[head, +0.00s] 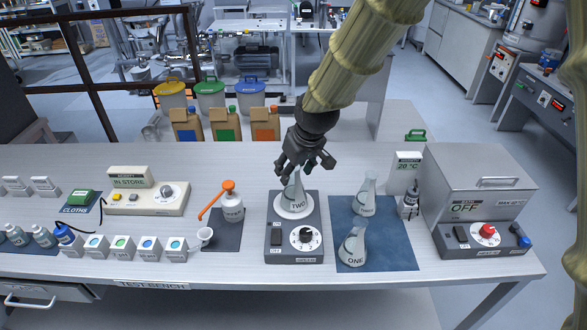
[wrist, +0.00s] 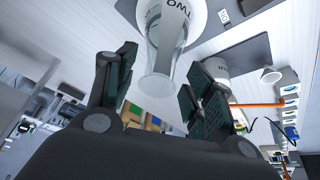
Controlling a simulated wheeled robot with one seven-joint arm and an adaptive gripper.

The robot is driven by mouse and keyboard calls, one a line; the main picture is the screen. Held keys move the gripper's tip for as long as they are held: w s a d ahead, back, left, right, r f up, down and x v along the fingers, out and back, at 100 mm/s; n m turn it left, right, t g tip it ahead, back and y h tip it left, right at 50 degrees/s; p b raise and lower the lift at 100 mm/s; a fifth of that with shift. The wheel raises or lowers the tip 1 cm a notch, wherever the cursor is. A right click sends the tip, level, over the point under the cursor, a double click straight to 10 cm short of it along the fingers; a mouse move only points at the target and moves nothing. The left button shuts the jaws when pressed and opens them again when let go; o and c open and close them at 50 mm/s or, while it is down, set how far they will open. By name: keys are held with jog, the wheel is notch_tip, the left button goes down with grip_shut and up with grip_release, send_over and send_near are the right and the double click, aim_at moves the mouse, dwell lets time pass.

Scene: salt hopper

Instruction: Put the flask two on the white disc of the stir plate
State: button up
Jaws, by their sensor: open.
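The flask two (head: 297,199) is a clear conical flask labelled TWO. It stands upright on the white disc (head: 294,213) of the grey stir plate (head: 316,251). My gripper (head: 306,164) is open above it, with its fingers near the flask's neck. In the wrist view my gripper (wrist: 153,92) has its two fingers apart on either side of the neck of flask two (wrist: 167,45), and a gap shows between the fingers and the glass. The white disc also shows behind the flask in the wrist view (wrist: 198,18).
Flask one (head: 353,248) and another flask (head: 366,195) stand on a blue mat (head: 395,254) right of the stir plate. The bath (head: 480,190) is farther right. Bare bench lies behind the stir plate.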

jog(key=b+v, duration=0.2)
jog(key=v, duration=1)
jog(key=shift+w, duration=0.1)
jog(key=shift+c, duration=0.2)
dwell(1.8)
